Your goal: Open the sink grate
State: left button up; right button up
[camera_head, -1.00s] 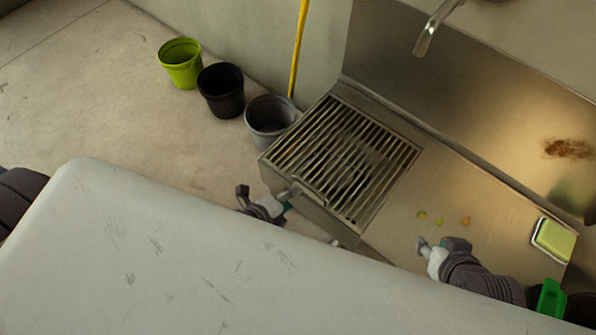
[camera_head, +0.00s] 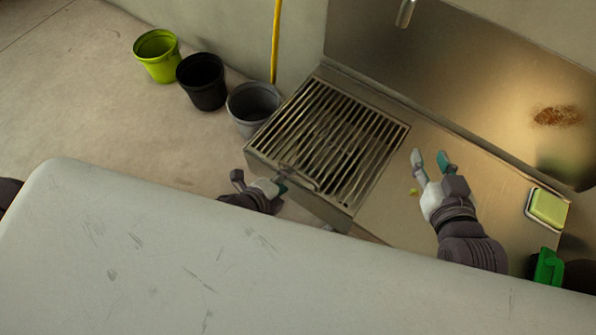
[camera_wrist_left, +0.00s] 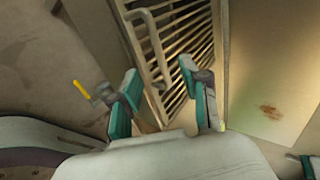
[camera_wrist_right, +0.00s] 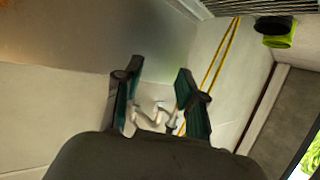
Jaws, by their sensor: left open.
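The sink grate (camera_head: 345,125) is a slatted metal panel lying flat and closed over the sink at the left end of the steel counter. Its bar handle (camera_head: 300,180) is at the near edge and shows clearly in the left wrist view (camera_wrist_left: 152,45). My left gripper (camera_head: 262,184) is low at the near left edge of the sink, close to the handle. In the left wrist view its fingers (camera_wrist_left: 160,90) are apart, with the handle ahead between them and nothing held. My right gripper (camera_head: 431,163) is open and empty above the counter, right of the grate.
Green (camera_head: 157,56), black (camera_head: 202,82) and grey (camera_head: 252,106) buckets stand left of the sink by a yellow pole (camera_head: 276,40). A sponge (camera_head: 548,208) lies on the counter's right. A faucet (camera_head: 404,12) hangs above. A pale surface (camera_head: 200,250) fills the foreground.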

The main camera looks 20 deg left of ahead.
aim_at(298, 172)
pick_arm(q)
jog(key=shift+b+x, duration=1.75)
jog(key=shift+x, duration=2.15)
pick_arm(e)
notch_tip(298, 172, up, 14)
jog(key=a+t+y, duration=0.2)
jog(key=t+y, duration=0.1)
jog(key=t, duration=0.6)
jog(key=shift+r+t, duration=0.2)
jog(key=shift+t, duration=0.1)
jog(key=shift+a, duration=0.1)
pick_arm(q)
grip_shut()
